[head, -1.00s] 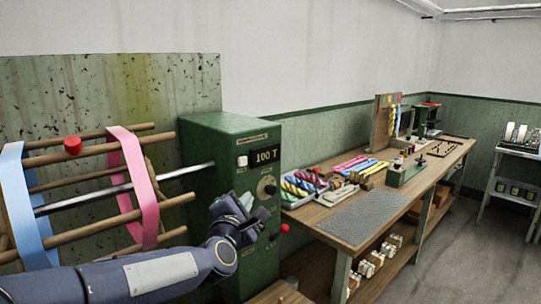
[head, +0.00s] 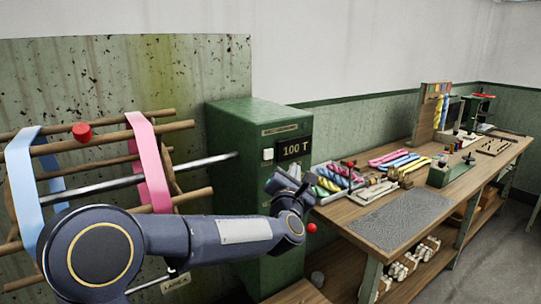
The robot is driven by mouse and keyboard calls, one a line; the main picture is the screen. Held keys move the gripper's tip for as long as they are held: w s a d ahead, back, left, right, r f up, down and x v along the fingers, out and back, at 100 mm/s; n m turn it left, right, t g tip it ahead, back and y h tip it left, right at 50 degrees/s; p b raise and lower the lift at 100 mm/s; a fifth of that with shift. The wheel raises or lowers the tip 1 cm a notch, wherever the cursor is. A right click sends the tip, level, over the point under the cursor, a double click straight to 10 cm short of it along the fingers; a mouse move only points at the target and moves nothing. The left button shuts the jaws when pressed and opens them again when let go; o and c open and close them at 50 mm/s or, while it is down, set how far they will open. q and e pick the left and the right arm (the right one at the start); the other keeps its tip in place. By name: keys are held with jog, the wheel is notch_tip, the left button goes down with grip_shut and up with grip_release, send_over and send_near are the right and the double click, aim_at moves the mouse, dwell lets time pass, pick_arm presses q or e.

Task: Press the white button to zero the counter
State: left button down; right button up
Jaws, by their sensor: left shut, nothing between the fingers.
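The white button (head: 268,154) is a small square on the front of the green machine box (head: 235,180), just left of the counter display (head: 294,149), which reads "100 T". My left gripper (head: 290,184) is in front of the box, below and slightly right of the button and apart from it in the picture. It is shut and empty. Its wrist hides the lower front of the box, with the knob there. My right gripper is not in view.
A reel of wooden bars with blue and pink bands (head: 150,165) stands at the left, joined to the box by a metal shaft. A red ball knob (head: 311,228) sticks out low on the box. A workbench (head: 350,213) with colourful skeins stands at the right.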

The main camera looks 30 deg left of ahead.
aim_at(268, 154)
pick_arm(q)
jog(key=shift+w+a+b, duration=0.15)
jog(key=shift+w+a, duration=0.35)
jog(key=shift+a, duration=0.75)
jog(key=shift+w+a+b, duration=0.1)
jog(key=shift+w+a, duration=0.45)
jog(key=shift+a, duration=0.75)
jog(key=shift+w+a+b, duration=0.15)
jog(key=shift+w+a, duration=0.35)
jog(key=shift+a, duration=0.75)
jog(key=shift+f, duration=0.1)
jog(key=shift+w+a+b, duration=0.15)
jog(key=shift+a+b, duration=0.25)
jog(key=shift+b, duration=0.25)
